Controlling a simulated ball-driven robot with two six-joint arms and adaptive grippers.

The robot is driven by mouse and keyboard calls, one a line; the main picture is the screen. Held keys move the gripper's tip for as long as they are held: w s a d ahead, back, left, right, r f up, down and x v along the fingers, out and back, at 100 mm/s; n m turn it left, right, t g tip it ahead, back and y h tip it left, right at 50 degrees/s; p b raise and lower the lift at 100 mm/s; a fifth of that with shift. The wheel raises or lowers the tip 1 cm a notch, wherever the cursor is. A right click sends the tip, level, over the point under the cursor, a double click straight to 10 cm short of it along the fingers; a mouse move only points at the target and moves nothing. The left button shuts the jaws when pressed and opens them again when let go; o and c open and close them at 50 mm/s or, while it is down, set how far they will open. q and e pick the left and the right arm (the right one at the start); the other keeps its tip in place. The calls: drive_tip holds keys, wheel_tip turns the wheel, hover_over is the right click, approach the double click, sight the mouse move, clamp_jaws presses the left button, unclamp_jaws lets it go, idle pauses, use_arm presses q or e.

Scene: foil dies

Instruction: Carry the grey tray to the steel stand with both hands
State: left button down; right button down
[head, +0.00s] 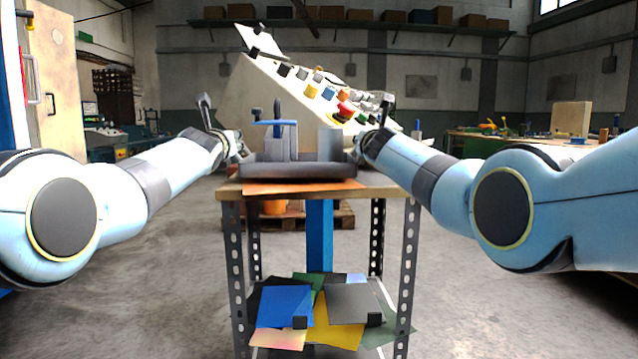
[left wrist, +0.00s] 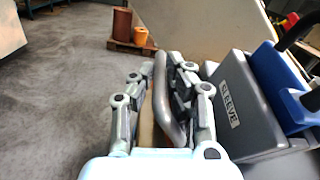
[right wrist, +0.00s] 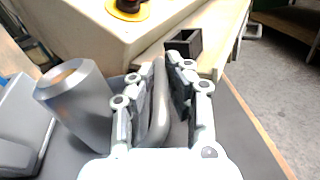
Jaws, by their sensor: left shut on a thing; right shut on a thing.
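The grey tray (head: 297,171) is at the wooden top of a bench with slotted steel legs (head: 408,260), over an orange sheet (head: 300,187). I cannot tell whether it touches. It carries a blue-topped grey block (head: 283,135) marked SLEEVE and a grey cylinder (right wrist: 75,95). My left gripper (head: 238,150) is shut on the tray's left bar handle (left wrist: 162,95). My right gripper (head: 362,143) is shut on its right handle (right wrist: 160,103); the fingers partly hide both handles. I cannot make out which thing is the steel stand.
A sloped control panel (head: 295,85) with coloured buttons stands right behind the tray. A small black open box (right wrist: 184,43) is near my right gripper. Coloured sheets (head: 285,305) lie on the bench's lower shelf. The floor on both sides is open.

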use_arm(q)
drive_tip(key=shift+f, duration=0.55)
use_arm(e)
drive_tip(key=shift+f, duration=0.6)
use_arm(q)
drive_tip(key=c, duration=1.7)
unclamp_jaws()
drive_tip(key=shift+f, duration=0.2)
drive_tip(key=shift+c, duration=0.2)
use_arm(e)
drive_tip(key=c, duration=1.7)
unclamp_jaws()
drive_tip(key=shift+f, duration=0.2)
drive_tip(key=shift+c, duration=0.2)
use_arm(q)
drive_tip(key=o, duration=0.4)
drive_tip(key=shift+r, duration=0.25)
use_arm(e)
drive_tip(key=o, duration=0.4)
drive_tip(key=shift+r, duration=0.2)
use_arm(q)
drive_tip(key=o, duration=0.8)
drive_tip(key=shift+s, duration=0.1)
drive_tip(key=shift+s+f, duration=0.15)
drive_tip(key=shift+s, duration=0.3)
use_arm(e)
drive_tip(key=shift+r, duration=0.1)
use_arm(q)
drive_tip(key=s, duration=1.1)
drive_tip(key=shift+a, duration=0.3)
